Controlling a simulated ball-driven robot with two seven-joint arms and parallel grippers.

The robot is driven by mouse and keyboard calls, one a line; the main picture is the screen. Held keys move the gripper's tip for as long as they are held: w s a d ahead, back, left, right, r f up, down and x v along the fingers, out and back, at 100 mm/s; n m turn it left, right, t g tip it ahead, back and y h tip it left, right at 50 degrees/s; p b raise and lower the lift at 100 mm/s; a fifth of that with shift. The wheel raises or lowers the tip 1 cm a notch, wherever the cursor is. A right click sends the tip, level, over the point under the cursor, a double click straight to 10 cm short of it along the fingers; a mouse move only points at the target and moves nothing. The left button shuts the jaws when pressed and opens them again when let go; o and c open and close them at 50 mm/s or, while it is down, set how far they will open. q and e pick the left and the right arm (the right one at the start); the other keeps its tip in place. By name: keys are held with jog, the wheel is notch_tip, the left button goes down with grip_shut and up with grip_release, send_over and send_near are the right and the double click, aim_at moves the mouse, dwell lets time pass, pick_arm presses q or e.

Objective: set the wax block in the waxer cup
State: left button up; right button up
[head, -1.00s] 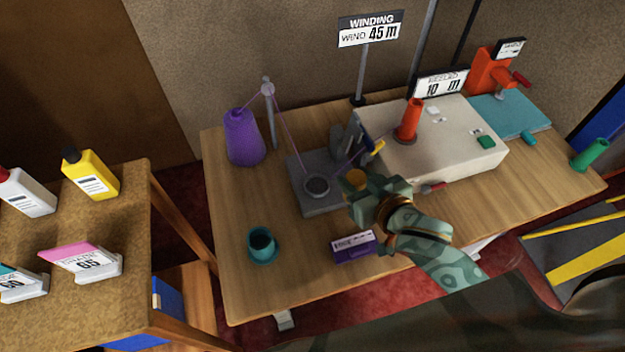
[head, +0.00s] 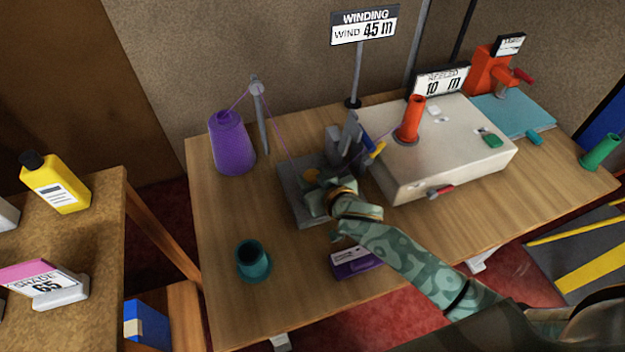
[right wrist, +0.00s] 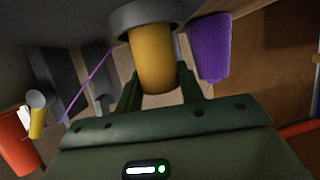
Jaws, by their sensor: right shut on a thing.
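My right gripper (head: 316,196) is over the grey waxer base (head: 288,204) and shut on the yellow wax block (head: 311,175). In the right wrist view the wax block (right wrist: 155,62) stands between the two dark green fingers. Its far end meets the round grey waxer cup (right wrist: 148,17); I cannot tell how deep it sits in it. In the head view my gripper hides the cup. My left gripper is not in view.
A purple yarn cone (head: 231,145) and a thread post (head: 260,115) stand at the left, with thread running to the waxer. A teal cup (head: 253,262) and a purple box (head: 356,262) are in front. A pale machine (head: 450,150) with an orange cone (head: 411,120) is right.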

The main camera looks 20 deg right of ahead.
jog(key=shift+f, duration=0.15)
jog(key=o, duration=1)
jog(key=shift+r, duration=0.2)
jog(key=shift+p+v, duration=1.9)
jog(key=shift+v, duration=4.1)
